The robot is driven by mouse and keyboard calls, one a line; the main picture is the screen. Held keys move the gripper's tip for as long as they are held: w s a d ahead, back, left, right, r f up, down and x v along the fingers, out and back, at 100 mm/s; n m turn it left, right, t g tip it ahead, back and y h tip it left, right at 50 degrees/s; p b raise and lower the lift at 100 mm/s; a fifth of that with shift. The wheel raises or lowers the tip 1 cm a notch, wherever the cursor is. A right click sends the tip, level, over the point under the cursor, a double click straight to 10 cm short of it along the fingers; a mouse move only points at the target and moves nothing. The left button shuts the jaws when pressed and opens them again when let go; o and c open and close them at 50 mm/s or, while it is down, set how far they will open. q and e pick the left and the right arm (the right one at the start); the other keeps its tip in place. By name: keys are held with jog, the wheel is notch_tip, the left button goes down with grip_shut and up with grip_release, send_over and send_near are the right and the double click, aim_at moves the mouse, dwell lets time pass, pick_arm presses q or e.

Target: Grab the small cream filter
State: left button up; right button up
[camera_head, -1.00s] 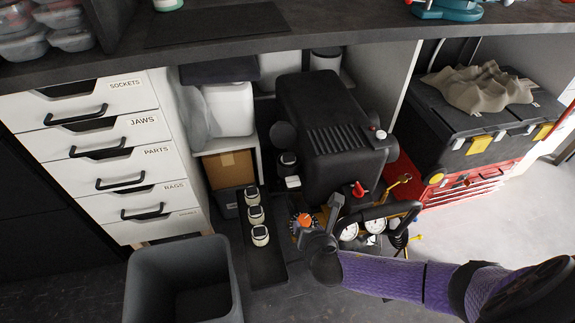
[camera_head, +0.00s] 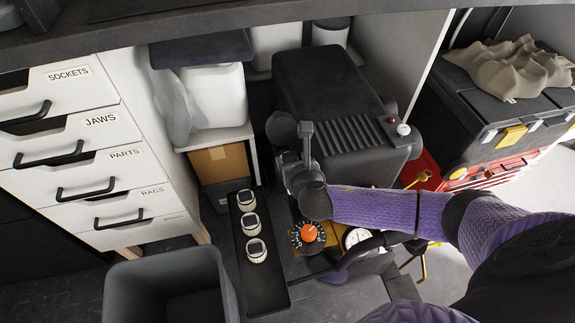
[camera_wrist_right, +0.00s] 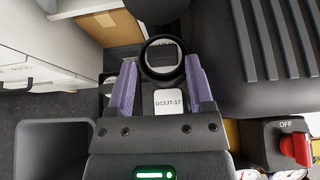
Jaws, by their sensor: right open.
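My right gripper (camera_head: 296,158) is in front of the black compressor, with its arm coming in from the right. In the right wrist view the gripper (camera_wrist_right: 160,68) is open. A round cream-and-dark piece with a black rim (camera_wrist_right: 163,59) lies between and just beyond the fingertips; I cannot tell whether the fingers touch it. In the head view the gripper hides this spot. Similar small cream filters with dark tops stand in a row on a black tray: the far one (camera_head: 246,199), the middle one (camera_head: 251,223) and the near one (camera_head: 256,250). My left gripper is not in view.
The black compressor (camera_head: 335,95) stands right behind the gripper. An orange-knobbed dial (camera_head: 309,232) and a gauge (camera_head: 357,236) are close below it. A label card reading D12JT-17 (camera_wrist_right: 170,102) lies under the gripper. A grey bin (camera_head: 165,275) and white drawers (camera_head: 85,150) are left.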

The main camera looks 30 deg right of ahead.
aim_at(291, 158)
jog(key=w+f+b, duration=0.1)
jog(key=w+d+f+b, duration=0.1)
jog(key=f, duration=0.1)
jog(key=shift+w, duration=0.6)
jog(key=shift+r, duration=0.25)
jog(key=c, duration=0.6)
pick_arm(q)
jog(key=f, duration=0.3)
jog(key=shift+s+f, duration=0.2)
pick_arm(e)
grip_shut()
